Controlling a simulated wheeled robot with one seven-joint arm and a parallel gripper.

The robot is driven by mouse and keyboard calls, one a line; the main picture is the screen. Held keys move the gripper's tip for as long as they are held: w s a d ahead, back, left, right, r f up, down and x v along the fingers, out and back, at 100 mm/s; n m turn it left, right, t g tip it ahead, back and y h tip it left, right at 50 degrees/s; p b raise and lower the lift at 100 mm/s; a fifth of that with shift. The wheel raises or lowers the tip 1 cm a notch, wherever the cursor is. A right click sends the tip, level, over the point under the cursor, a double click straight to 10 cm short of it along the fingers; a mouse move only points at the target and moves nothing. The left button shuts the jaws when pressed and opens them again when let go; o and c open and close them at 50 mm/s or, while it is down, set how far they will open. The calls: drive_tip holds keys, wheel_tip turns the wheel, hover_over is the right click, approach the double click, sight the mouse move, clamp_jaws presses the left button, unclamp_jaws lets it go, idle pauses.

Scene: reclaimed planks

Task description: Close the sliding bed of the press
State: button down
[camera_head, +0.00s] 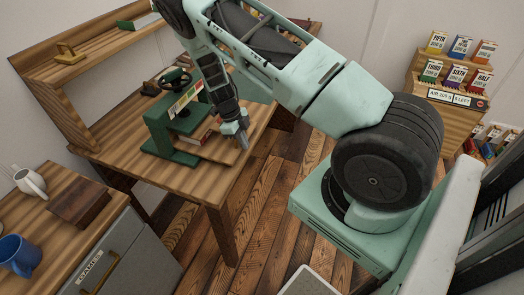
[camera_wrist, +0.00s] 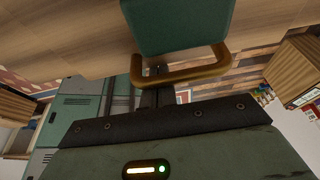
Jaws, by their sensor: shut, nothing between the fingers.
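The green press (camera_head: 160,130), with a dark handwheel on top, stands on the wooden desk. Its bed (camera_head: 217,153) appears to stick out to the right, toward my gripper; a reddish item (camera_head: 197,140) shows inside the press. My gripper (camera_head: 243,140) points down at the right end of the bed, shut and empty. In the wrist view a green block (camera_wrist: 175,25) carries a brass-coloured loop handle (camera_wrist: 205,72). The shut fingers (camera_wrist: 157,72) overlap the handle's lower left part; I cannot tell whether they touch it.
The desk (camera_head: 205,185) has bare wood in front of the press. A shelf (camera_head: 100,62) with a brass-handled item stands behind. At the lower left a cabinet (camera_head: 120,262) bears a white mug (camera_head: 30,182), a blue mug (camera_head: 18,253) and a wooden block (camera_head: 80,202).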

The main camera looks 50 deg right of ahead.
sight(229, 142)
drive_tip(key=w, duration=0.1)
drive_tip(key=w+a+b, duration=0.1)
drive_tip(key=w, duration=0.2)
drive_tip(key=shift+w+a+f, duration=0.15)
drive_tip(key=shift+a, duration=0.25)
drive_tip(key=shift+w+a+r+b, duration=0.1)
drive_tip(key=shift+w+a+b, duration=0.15)
drive_tip(key=shift+w, duration=0.2)
drive_tip(key=shift+w+a+r+b, duration=0.1)
drive_tip(key=shift+w+b, duration=0.15)
drive_tip(key=shift+w, duration=0.25)
